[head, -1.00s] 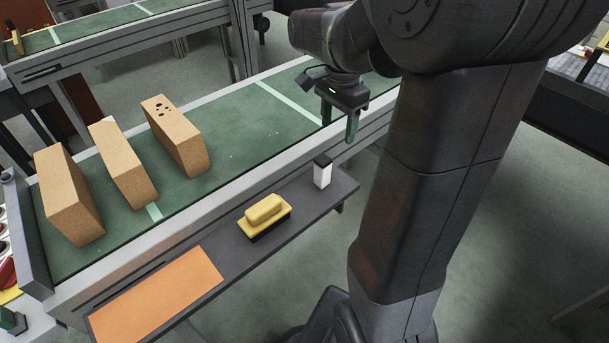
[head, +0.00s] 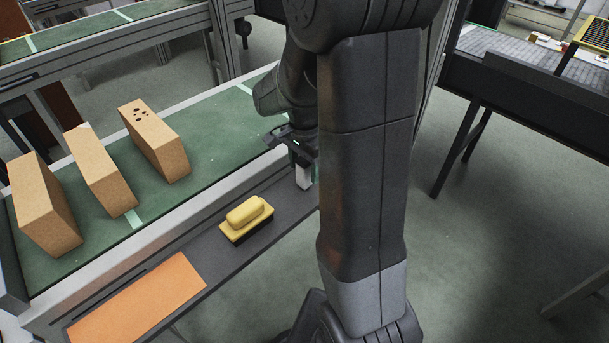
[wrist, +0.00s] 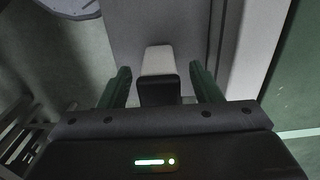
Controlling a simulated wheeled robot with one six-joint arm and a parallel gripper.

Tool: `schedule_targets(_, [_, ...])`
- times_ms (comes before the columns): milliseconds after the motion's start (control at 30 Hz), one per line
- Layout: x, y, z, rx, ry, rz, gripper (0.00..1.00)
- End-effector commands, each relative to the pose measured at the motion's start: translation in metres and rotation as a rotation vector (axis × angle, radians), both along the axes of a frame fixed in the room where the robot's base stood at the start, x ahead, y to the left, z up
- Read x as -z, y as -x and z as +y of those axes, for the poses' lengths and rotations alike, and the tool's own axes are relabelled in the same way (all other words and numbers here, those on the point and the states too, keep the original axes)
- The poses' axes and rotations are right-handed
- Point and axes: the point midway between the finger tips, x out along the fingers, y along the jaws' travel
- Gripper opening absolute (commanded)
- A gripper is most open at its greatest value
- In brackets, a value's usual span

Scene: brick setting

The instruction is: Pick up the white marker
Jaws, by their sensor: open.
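The white marker (head: 304,178) has a white body and a black cap and stands on the dark grey ledge (head: 287,215) beside the conveyor. In the wrist view the marker (wrist: 157,60) lies between the two green fingers of my gripper (wrist: 159,88), with a gap on each side. My gripper (head: 303,166) is open around it. In the head view my arm hides part of the gripper and the marker's surroundings.
A yellow eraser-like block (head: 247,217) and an orange sheet (head: 140,300) lie on the same ledge. Several tan bricks (head: 155,142) stand on the green conveyor belt (head: 215,150). The conveyor's grey side rail (head: 190,207) borders the ledge.

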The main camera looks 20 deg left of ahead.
Motion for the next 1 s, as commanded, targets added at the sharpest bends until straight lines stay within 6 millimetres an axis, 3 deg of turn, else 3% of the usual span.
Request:
schedule_targets(300, [0.008,0.0,0.0,0.0,-0.001,0.0,0.58])
schedule_targets(567, [0.007,0.0,0.0,0.0,-0.001,0.0,0.1])
schedule_targets(833, [0.005,0.0,0.0,0.0,-0.001,-0.001,0.1])
schedule_targets(1000, [-0.017,-0.001,0.0,0.0,-0.004,-0.004,0.1])
